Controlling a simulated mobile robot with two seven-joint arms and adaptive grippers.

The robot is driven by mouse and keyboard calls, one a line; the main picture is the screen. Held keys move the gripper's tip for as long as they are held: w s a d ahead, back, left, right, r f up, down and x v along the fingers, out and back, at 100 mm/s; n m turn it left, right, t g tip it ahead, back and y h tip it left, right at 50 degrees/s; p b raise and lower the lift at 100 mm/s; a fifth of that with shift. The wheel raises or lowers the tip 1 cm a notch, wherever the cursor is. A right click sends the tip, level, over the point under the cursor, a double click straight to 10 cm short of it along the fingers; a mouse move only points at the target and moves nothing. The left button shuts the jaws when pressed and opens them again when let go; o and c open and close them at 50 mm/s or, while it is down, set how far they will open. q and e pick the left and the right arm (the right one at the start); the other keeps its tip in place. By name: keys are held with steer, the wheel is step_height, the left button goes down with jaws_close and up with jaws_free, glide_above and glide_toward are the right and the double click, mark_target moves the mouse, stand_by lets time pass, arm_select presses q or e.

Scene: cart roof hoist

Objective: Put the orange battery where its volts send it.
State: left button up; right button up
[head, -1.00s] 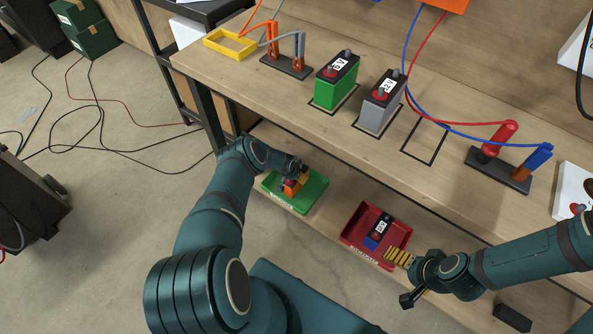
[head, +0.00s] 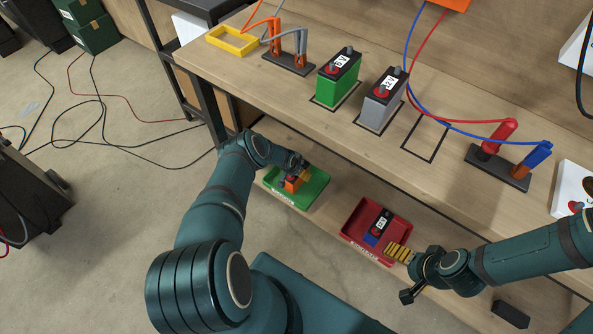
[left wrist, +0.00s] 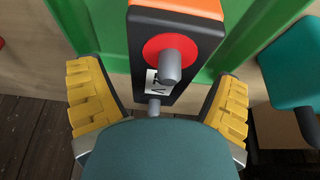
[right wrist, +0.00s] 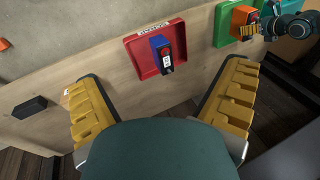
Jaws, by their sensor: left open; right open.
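The orange battery (head: 293,184) stands in the green tray (head: 316,191) on the lower shelf. In the left wrist view the orange battery (left wrist: 176,48) shows a black top, a red-ringed terminal and a white label; its number is not clearly readable. My left gripper (head: 297,173) is open just over it, one finger on each side, with gaps between. My right gripper (head: 399,273) is open and empty, near the red tray (head: 350,234). A blue battery (head: 374,235) with a white label is in that tray.
On the bench stand a green battery (head: 335,86) and a grey battery (head: 377,113) in outlined spots. An outlined spot (head: 425,138) right of them is empty. Clamp stands (head: 288,63) and (head: 500,168) carry cables. A yellow frame (head: 231,42) lies at the left end.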

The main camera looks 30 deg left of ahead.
arm_select(q)
steer(key=p+v, duration=0.6)
steer(key=shift+r, duration=0.2)
steer(key=p+v, duration=0.3)
steer(key=p, duration=0.1)
steer(key=shift+s+r, duration=0.1)
steer(key=shift+r, duration=0.15)
steer(key=shift+s+r+p, duration=0.35)
steer(key=shift+r+p, duration=0.3)
steer(key=shift+p, duration=0.1)
steer(key=shift+s, duration=0.1)
